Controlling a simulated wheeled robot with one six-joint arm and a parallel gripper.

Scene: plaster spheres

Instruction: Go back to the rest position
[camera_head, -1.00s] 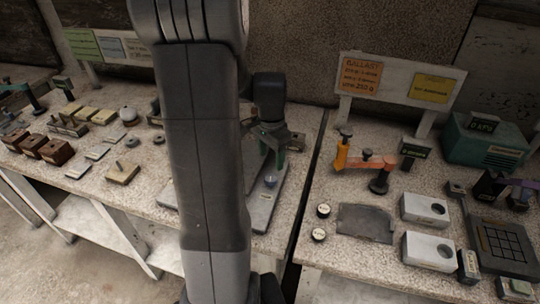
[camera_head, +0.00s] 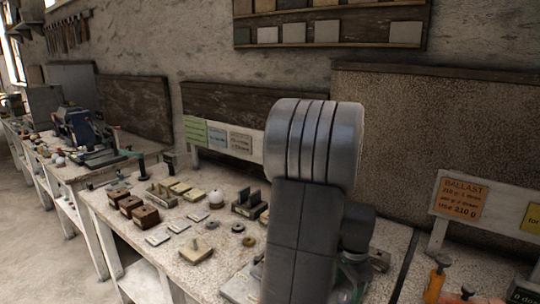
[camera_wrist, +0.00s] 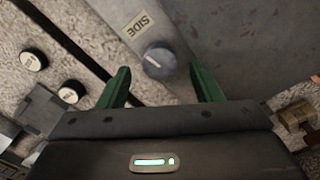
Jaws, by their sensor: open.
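My gripper (camera_wrist: 158,72) is open in the wrist view, its two green fingers spread apart with nothing held between them. A dark blue-grey knob (camera_wrist: 157,60) on a grey plate shows between and just beyond the fingertips. The plate carries a label (camera_wrist: 137,25) reading "SIDE". I cannot tell how high the fingers are above the plate. In the head view my grey arm (camera_head: 305,210) stands upright right of centre and hides most of the gripper; only a bit of green shows beside it.
Wooden blocks (camera_head: 145,216), a white sphere (camera_head: 216,198) and small flat pieces lie on the bench left of my arm. A ballast sign (camera_head: 461,197) and an orange-handled tool (camera_head: 435,279) stand at right. Round black-rimmed pieces (camera_wrist: 33,60) lie left of the gripper.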

